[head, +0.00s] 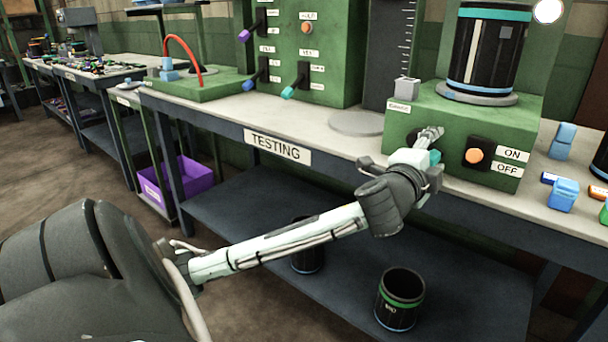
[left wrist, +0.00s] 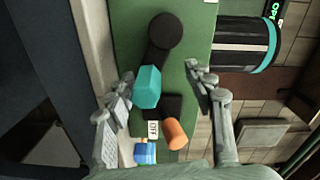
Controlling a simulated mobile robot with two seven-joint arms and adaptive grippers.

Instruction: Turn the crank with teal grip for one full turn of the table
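The crank's teal grip (left wrist: 148,87) sits on a black crank arm (left wrist: 160,55) at the front of the green box (head: 405,120). The grip also shows in the head view (head: 435,157), partly hidden by my gripper. My left gripper (left wrist: 160,76) is open, with its fingers apart on both sides of the grip. The grip lies nearer the left finger in the wrist view; I cannot tell whether they touch. The round table (head: 476,96) on top of the box carries a black sleeve (head: 484,55) with a teal band. My right gripper is not in view.
An orange knob (head: 474,155) with ON and OFF labels is close right of my left gripper. Blue blocks (head: 563,194) lie on the bench at the right. A grey disc (head: 358,123) is left of the box. A black sleeve (head: 400,300) stands on the lower shelf.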

